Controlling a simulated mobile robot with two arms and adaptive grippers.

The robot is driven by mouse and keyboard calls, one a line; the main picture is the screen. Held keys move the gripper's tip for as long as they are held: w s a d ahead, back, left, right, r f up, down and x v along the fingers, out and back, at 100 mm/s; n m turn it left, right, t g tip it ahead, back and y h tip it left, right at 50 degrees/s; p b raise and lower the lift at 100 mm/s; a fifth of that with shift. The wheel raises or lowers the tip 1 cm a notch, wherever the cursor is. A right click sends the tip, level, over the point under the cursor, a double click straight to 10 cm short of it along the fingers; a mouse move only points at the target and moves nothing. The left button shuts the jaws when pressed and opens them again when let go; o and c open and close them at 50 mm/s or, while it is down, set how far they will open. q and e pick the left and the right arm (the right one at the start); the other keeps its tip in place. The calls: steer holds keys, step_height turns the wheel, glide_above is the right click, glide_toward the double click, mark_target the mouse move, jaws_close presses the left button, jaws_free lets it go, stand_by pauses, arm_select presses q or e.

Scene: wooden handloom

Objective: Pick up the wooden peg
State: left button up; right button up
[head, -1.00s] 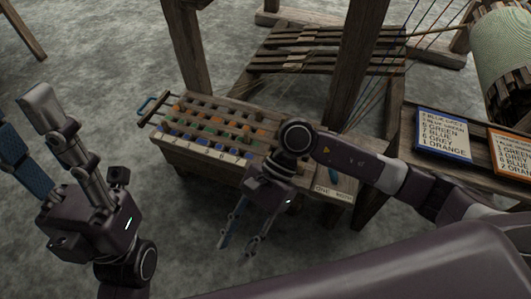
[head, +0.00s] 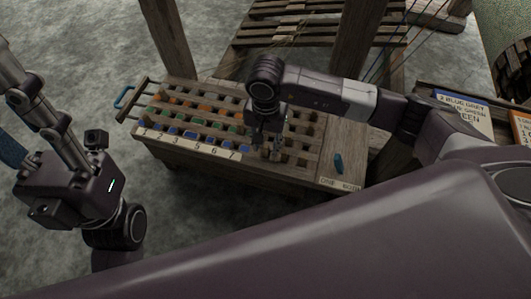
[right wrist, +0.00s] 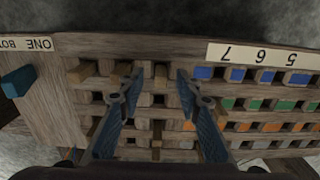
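Plain wooden pegs stand in the holes of a slotted wooden board (head: 190,92). One wooden peg (right wrist: 160,74) is between the spread fingertips of my right gripper (right wrist: 158,80) in the right wrist view, with a gap on both sides. Two more wooden pegs, one (right wrist: 122,69) and another (right wrist: 82,71), stand to its left. In the head view my right gripper (head: 268,145) is low over the board's front right part and hides some pegs. It is open. My left gripper (head: 12,105) is off the board at the left, fingers spread and partly cut off by the frame.
Rows of blue, green and orange pegs fill the board's left part, behind a number strip (head: 190,142). A blue peg (head: 339,163) stands alone on the right panel. Loom posts (head: 360,40) rise behind. Coloured list cards (head: 463,112) lie at right.

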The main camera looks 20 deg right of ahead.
steer(key=shift+f, duration=0.95)
steer(key=c, duration=0.9)
steer(key=shift+o, duration=0.2)
steer(key=shift+r, duration=0.15)
